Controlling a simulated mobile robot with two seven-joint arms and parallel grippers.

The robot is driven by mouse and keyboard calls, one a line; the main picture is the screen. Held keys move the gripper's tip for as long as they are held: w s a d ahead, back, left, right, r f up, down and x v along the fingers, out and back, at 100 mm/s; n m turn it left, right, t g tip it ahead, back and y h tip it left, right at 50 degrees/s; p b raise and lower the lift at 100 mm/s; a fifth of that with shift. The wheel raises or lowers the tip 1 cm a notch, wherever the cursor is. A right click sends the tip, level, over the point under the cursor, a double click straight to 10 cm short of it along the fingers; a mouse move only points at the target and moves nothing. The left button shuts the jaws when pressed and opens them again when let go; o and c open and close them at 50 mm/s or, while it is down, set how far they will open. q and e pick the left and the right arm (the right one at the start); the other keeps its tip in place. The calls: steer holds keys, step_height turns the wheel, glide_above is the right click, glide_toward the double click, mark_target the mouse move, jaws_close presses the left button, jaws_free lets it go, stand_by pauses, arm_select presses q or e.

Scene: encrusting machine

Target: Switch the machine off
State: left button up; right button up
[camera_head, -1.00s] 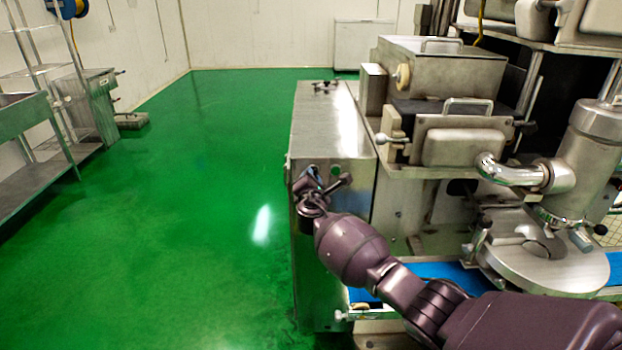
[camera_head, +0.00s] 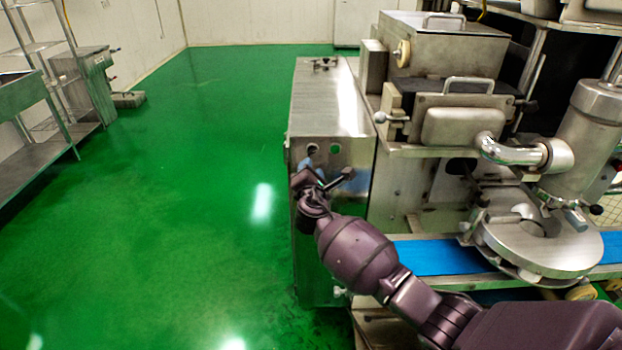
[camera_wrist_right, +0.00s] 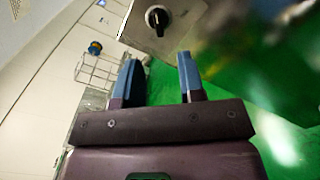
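The encrusting machine (camera_head: 435,170) is a steel machine on the right in the head view. The end face of its steel cabinet (camera_head: 330,235) carries a dark round control (camera_head: 312,150) and a green round one (camera_head: 335,149). My right gripper (camera_head: 325,178) is in front of this face, just below those controls, and hides part of the panel. In the right wrist view a black rotary knob (camera_wrist_right: 157,18) sits on a metal panel, beyond the fingers. My right gripper (camera_wrist_right: 160,72) is open there, with nothing between its fingers. My left gripper is out of view.
A blue conveyor belt (camera_head: 440,257) and a round steel plate (camera_head: 545,245) lie to the right of my right arm. Steel racks (camera_head: 45,150) stand far left. The green floor (camera_head: 190,200) between is clear.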

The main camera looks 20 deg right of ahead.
steer(key=shift+v, duration=2)
steer(key=a+r+m+y, duration=0.2)
steer(key=a+m+y, duration=0.15)
steer(key=m, duration=0.25)
steer(key=s+d+f+m+g, duration=0.2)
steer(key=s+d+f+m, duration=0.2)
steer(key=s+f, duration=0.3)
steer(key=s+d+f+m+g+y, duration=0.1)
steer(key=s+f+m, duration=0.5)
steer(key=s, duration=1.2)
steer(key=s+d+f+m+g, duration=0.2)
steer(key=s+d+f+m, duration=0.4)
steer(key=s+f, duration=0.3)
steer(key=s, duration=0.3)
steer(key=shift+s+d+f+g+b, duration=0.3)
steer(key=shift+s+f+g+b, duration=0.05)
steer(key=shift+g, duration=0.05)
steer(key=shift+d, duration=0.1)
